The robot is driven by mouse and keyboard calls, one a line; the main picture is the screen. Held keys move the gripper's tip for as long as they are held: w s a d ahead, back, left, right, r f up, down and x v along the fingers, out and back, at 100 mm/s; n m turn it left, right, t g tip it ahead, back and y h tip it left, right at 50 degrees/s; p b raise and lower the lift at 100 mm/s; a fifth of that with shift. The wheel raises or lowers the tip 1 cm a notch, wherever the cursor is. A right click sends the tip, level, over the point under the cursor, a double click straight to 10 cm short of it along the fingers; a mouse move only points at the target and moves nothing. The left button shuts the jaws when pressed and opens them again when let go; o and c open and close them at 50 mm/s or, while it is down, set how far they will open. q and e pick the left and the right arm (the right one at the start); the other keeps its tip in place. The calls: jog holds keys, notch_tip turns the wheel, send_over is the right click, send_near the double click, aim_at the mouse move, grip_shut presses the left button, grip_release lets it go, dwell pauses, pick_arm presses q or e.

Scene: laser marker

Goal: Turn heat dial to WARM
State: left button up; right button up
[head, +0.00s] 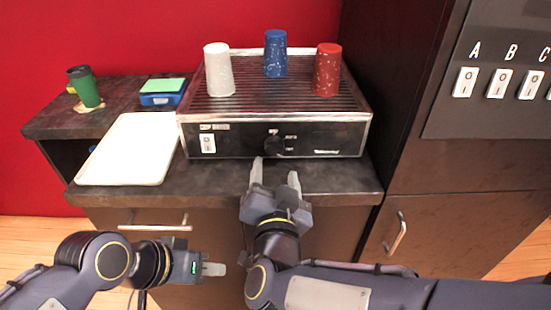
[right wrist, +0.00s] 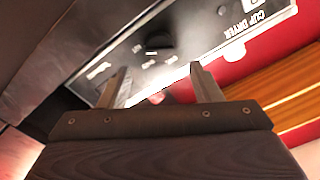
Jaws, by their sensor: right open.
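The cup dryer (head: 340,140) is a ribbed metal box with a black front panel at the counter's back. Its black round heat dial (head: 273,146) sits mid-panel with small white labels around it, too small to read. The dial also shows in the right wrist view (right wrist: 158,42), beyond the fingertips. My right gripper (head: 276,173) is open and empty, its fingers pointing at the panel just below and in front of the dial, apart from it. My left gripper (head: 213,269) is low in front of the cabinet, side-on; its jaw opening cannot be told.
White (head: 219,72), blue (head: 275,55) and red (head: 327,72) cups stand upside down on the dryer. A rocker switch (head: 207,143) is at the panel's left. A white tray (head: 128,150) lies left. A dark cabinet (head: 430,200) with lettered switches stands close on the right.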

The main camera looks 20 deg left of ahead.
aim_at(275, 151)
jog(key=x, duration=0.6)
jog(key=shift+w, duration=0.35)
jog(key=c, duration=1)
